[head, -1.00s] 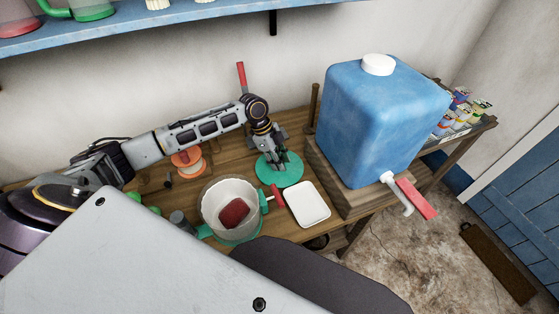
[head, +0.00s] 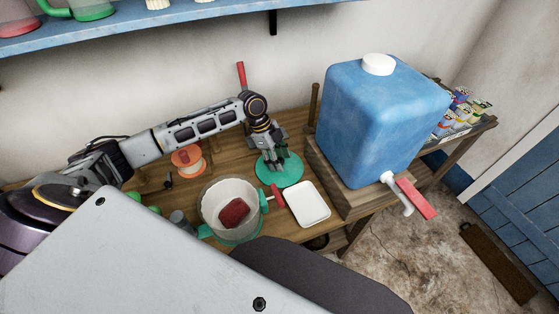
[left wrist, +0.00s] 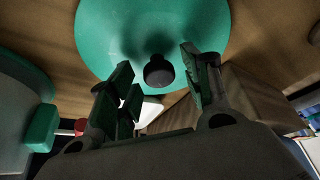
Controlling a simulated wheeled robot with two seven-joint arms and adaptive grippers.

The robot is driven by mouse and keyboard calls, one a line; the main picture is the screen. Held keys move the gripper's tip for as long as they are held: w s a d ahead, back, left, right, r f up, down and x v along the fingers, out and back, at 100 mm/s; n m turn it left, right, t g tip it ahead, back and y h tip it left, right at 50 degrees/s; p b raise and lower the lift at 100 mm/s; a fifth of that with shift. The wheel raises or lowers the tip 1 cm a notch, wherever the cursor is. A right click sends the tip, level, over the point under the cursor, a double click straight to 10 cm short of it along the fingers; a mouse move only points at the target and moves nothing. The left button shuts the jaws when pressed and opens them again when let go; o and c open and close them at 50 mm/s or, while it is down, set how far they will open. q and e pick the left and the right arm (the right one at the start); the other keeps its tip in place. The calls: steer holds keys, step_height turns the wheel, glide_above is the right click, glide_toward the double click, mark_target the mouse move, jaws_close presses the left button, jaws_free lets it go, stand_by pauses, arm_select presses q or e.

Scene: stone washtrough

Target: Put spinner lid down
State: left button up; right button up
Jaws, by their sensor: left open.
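The green spinner lid (head: 291,172) lies flat on the wooden table, behind the white tray and left of the blue water container. In the left wrist view the lid (left wrist: 205,25) fills the upper middle, with its dark knob (left wrist: 158,72) facing me. My left gripper (head: 274,166) is above the lid, pointing down. In the left wrist view the gripper (left wrist: 160,75) is open, its fingers apart on either side of the knob, with a gap showing around it. The spinner bowl (head: 207,208), clear with green handles, stands in front with a dark red piece (head: 233,212) inside. My right gripper is not seen.
The white tray (head: 307,204) lies close in front of the lid. The blue container (head: 375,115) on its wooden block stands to the right. An orange spool-like thing (head: 187,158) is at the left, under my forearm.

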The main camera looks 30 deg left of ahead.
arm_select(q)
steer(key=v, duration=1.1)
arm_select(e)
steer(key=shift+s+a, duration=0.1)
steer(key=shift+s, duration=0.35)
arm_select(q)
steer(key=shift+d, duration=0.15)
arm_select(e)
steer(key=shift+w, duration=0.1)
